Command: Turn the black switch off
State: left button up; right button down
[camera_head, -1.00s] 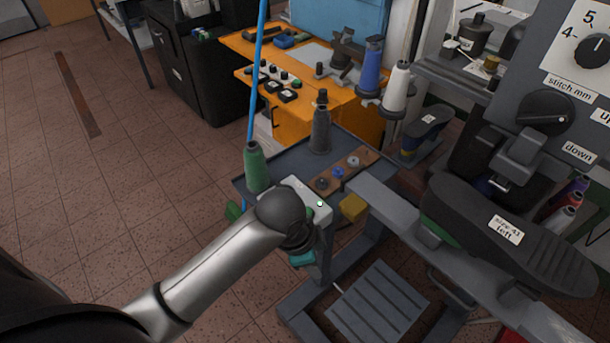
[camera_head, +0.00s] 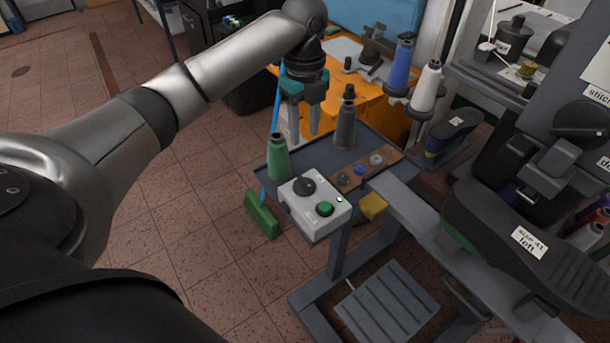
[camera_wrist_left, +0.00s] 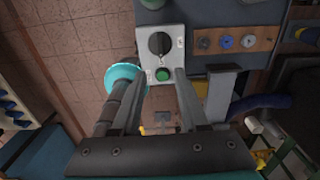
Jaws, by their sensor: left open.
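The black switch (camera_head: 304,186) is a round rotary knob on top of a light grey box (camera_head: 299,210), beside a green button (camera_head: 324,209). In the left wrist view the knob (camera_wrist_left: 160,43) shows a raised ridge running roughly up and down the picture. Small labels beside it are too small to read. My left gripper (camera_head: 304,132) is open, above and beyond the box in the head view, with its fingers pointing down, apart from the switch. In the left wrist view its fingers (camera_wrist_left: 157,80) lie on either side of the green button. My right gripper is not in view.
A green thread cone (camera_head: 278,158) and a dark grey cone (camera_head: 346,120) stand close to the box. A wooden strip (camera_head: 350,172) with small knobs and a yellow block (camera_head: 373,206) lie to its right. A grey machine with a black shoe last (camera_head: 530,243) fills the right side.

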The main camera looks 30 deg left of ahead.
aim_at(304, 180)
pick_arm(q)
notch_tip(304, 180, down, 15)
jog(key=shift+b, duration=0.85)
jog(key=shift+c, duration=0.3)
grip_shut()
